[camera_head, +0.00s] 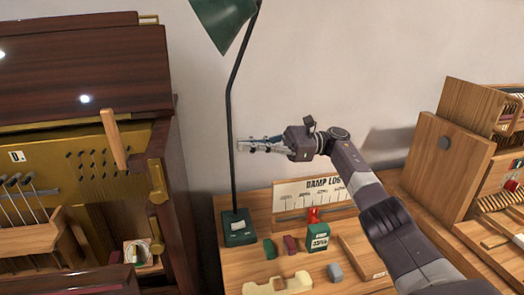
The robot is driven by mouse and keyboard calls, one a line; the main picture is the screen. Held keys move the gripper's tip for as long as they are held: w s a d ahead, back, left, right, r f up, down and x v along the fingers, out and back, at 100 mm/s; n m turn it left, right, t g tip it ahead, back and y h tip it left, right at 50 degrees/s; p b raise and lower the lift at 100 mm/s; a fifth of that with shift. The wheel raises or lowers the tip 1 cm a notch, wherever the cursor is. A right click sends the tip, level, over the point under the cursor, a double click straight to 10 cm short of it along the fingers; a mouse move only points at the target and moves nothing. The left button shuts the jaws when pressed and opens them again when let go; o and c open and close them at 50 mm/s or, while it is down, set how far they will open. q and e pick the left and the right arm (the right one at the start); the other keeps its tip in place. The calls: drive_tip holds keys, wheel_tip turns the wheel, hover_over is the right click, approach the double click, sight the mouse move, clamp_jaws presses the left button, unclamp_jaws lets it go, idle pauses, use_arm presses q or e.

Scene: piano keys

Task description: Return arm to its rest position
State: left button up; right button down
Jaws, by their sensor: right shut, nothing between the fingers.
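My right arm (378,212) comes in from the lower right and reaches up and left over the wooden bench. My right gripper (243,146) is shut and empty. It points left, in front of the pale wall, and its tips overlap the lamp's dark pole in the picture; I cannot tell whether they touch it. My left gripper is not in view. No piano keys show clearly.
A green lamp (239,228) stands on the bench (322,274). A dark wooden cabinet (75,72) fills the left. Wooden boxes (450,170) stand right.

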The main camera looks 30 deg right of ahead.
drive_tip(key=shift+s+d+f+m+t+h, duration=0.1)
drive_tip(key=shift+s+d+f+m+t, duration=0.1)
drive_tip(key=shift+d+f+m, duration=0.3)
drive_tip(key=shift+s+d+f+m+t+h, duration=0.1)
drive_tip(key=shift+s+d+f+m+t, duration=0.1)
drive_tip(key=shift+d+m, duration=0.45)
drive_tip(key=shift+s+d+f+m+t+h, duration=0.1)
drive_tip(key=shift+d+f+m+t, duration=0.15)
drive_tip(key=shift+d+m, duration=0.35)
